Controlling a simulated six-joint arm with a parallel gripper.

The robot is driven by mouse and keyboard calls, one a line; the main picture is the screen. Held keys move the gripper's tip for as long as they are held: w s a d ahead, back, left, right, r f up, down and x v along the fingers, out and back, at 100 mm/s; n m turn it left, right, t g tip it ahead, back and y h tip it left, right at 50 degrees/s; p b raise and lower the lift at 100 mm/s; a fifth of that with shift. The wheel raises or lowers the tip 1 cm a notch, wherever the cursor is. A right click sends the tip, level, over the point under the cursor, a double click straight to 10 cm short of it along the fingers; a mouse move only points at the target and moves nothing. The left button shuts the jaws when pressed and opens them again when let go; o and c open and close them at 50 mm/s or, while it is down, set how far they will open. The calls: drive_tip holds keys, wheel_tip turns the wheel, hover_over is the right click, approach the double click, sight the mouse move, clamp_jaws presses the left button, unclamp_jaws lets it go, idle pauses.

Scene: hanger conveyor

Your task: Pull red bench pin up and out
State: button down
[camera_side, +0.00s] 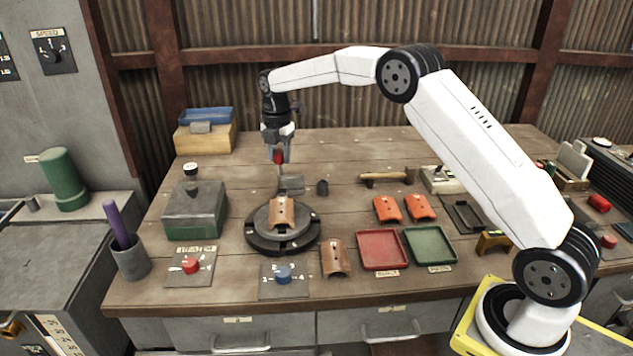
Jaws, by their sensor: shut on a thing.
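My gripper (279,152) points down above the back of the bench, behind the round turntable. It is shut on the red bench pin (279,157), whose red head shows between the fingers. A thin grey shank seems to reach down from the head toward a small grey block (291,184) on the bench. I cannot tell whether the shank's lower end is clear of the block.
The dark turntable (262,240) with a copper-coloured curved piece (282,212) stands just in front. A grey-green box (195,212) is at left. A red tray (382,250), a green tray (430,248) and a hammer (386,177) lie to the right. The back middle bench is mostly free.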

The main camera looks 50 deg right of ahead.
sight(279, 152)
drive_tip(key=shift+r, duration=0.35)
idle(0.3)
drive_tip(key=shift+r, duration=0.75)
drive_tip(key=shift+r, duration=0.3)
drive_tip(key=shift+r, duration=0.7)
drive_tip(key=shift+r, duration=0.35)
drive_tip(key=shift+r, duration=0.4)
drive_tip(key=shift+r, duration=0.15)
